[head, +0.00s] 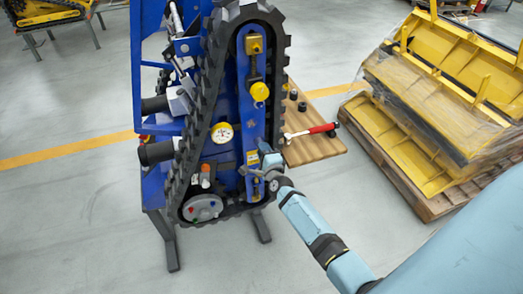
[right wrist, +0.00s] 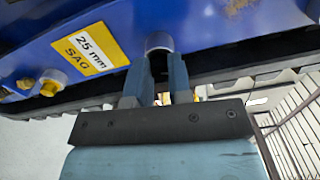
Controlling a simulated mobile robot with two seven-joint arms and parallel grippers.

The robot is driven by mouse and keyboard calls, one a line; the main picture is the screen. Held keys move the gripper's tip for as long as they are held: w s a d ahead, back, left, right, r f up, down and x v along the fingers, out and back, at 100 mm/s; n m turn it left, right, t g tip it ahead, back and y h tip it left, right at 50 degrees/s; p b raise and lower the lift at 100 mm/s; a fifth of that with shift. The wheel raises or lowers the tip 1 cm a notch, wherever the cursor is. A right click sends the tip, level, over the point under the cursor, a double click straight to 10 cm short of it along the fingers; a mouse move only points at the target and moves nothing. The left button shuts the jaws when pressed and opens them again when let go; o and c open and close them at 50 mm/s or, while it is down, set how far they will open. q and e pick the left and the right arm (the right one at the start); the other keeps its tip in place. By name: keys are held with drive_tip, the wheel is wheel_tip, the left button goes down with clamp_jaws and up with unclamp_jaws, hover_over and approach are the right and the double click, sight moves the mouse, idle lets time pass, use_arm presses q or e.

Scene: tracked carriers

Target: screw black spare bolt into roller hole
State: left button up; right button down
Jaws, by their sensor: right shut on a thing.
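The tracked carrier stands upright in the head view, with a black ribbed track around a blue side beam (head: 258,120). My right gripper (head: 261,147) is at the lower part of this beam, near a small label. In the right wrist view, the right gripper (right wrist: 158,75) is shut on a dark piece, apparently the black spare bolt (right wrist: 158,63). A round grey boss (right wrist: 159,42) on the blue beam sits at the fingertips, seemingly at the roller hole. The hole itself is hidden, and I cannot tell how deep the bolt sits. My left gripper is not in view.
A wooden shelf (head: 318,146) beside the track holds a red-handled tool (head: 318,130) and small black parts (head: 301,106). A "25 mm SAG" label (right wrist: 90,49) and yellow bolt heads (right wrist: 52,82) lie left of my fingers. Yellow parts on a pallet (head: 440,110) stand right.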

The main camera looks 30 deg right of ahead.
drive_tip(key=shift+f, duration=0.1)
drive_tip(key=m+b, duration=0.4)
drive_tip(key=m, duration=0.5)
drive_tip(key=shift+m, duration=0.4)
drive_tip(key=c, duration=1.2)
unclamp_jaws()
